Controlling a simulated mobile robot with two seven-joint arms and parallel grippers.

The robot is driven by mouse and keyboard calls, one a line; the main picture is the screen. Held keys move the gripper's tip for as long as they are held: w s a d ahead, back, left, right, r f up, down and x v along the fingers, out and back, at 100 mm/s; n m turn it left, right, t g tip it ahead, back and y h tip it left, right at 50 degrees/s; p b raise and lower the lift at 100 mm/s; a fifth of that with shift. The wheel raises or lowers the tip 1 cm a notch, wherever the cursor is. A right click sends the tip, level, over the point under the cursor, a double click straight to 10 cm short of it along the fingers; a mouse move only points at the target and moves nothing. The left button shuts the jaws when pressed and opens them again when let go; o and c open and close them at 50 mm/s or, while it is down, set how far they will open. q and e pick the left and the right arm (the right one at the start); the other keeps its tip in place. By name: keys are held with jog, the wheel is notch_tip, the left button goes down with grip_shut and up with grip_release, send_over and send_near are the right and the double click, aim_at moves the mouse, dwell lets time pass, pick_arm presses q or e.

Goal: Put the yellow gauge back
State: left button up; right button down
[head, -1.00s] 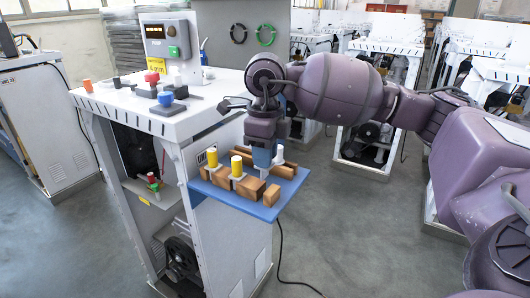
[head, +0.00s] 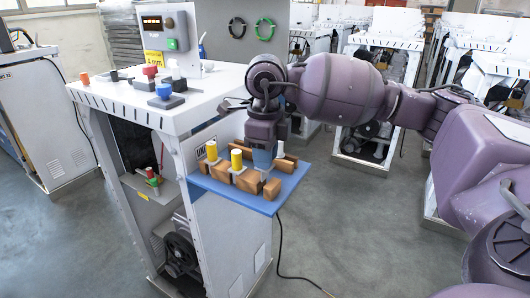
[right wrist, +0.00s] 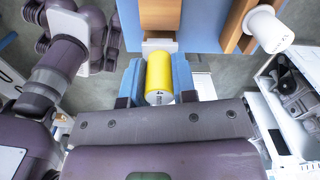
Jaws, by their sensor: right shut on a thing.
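A yellow gauge (right wrist: 160,75), a short cylinder, sits between the two blue fingers of my right gripper (right wrist: 158,78) in the right wrist view. The gripper is shut on it. A pale piece and a wooden block lie just beyond its far end. In the head view the right gripper (head: 263,160) points down over the blue board (head: 262,207), and it hides the held gauge. Whether the gauge touches the board or a block cannot be told. Two other yellow cylinders, a left one (head: 211,150) and a right one (head: 236,159), stand among the blocks. My left gripper is not in view.
Several wooden blocks (head: 248,182) stand on the board, close around the gripper. A white cylinder (right wrist: 265,27) stands near it. The board juts from a white cabinet (head: 216,235), whose top carries knobs and a control box (head: 164,31). Open floor lies in front of the board.

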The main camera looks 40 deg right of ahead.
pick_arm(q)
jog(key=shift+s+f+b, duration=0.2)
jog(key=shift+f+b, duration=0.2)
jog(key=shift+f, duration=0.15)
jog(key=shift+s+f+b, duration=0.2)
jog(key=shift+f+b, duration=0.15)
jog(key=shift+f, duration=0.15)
pick_arm(e)
jog(key=shift+f, duration=1.8)
jog(key=c, duration=0.8)
grip_release()
jog(key=shift+c, duration=0.2)
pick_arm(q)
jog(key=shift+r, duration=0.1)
pick_arm(e)
notch_tip(320, 180, up, 4)
jog(key=shift+f, duration=0.15)
notch_tip(320, 180, up, 6)
jog(key=shift+f+p, duration=0.1)
jog(key=shift+p, duration=0.4)
jog(key=shift+r, duration=0.7)
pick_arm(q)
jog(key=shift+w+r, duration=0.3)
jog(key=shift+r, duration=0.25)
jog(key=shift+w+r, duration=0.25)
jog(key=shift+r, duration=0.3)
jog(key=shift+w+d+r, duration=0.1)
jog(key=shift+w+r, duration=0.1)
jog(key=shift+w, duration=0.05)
